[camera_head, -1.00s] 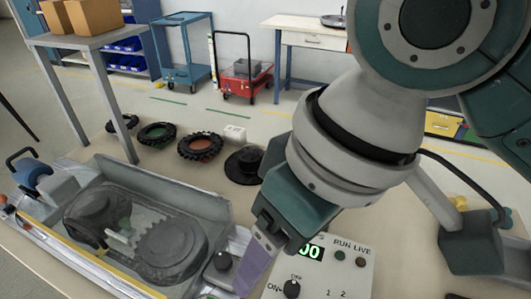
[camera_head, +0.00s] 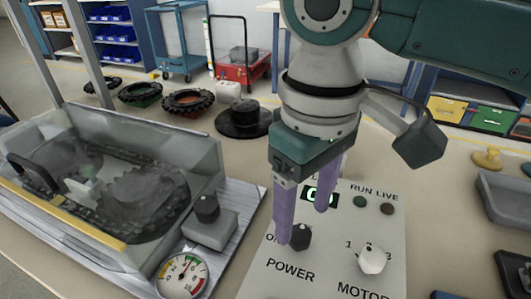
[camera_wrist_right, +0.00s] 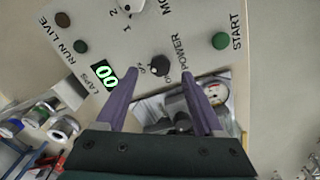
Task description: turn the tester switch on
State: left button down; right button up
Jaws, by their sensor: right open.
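The tester's control panel (camera_head: 338,275) is a pale slanted face with a lit green display (camera_head: 320,196). One finger partly covers the knob in the head view. My left gripper is not in view.
A clear-covered tester box (camera_head: 130,185) stands left of the panel, with a dial gauge (camera_head: 184,276) and another black knob (camera_head: 207,208) beside it. A black hub (camera_head: 243,118) and tyre-like rings (camera_head: 188,102) lie behind. A green START button (camera_wrist_right: 220,41) shows in the wrist view.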

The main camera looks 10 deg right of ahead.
aim_at(301, 233)
jog(key=shift+f, duration=1.7)
jog(key=shift+c, duration=0.2)
grip_shut()
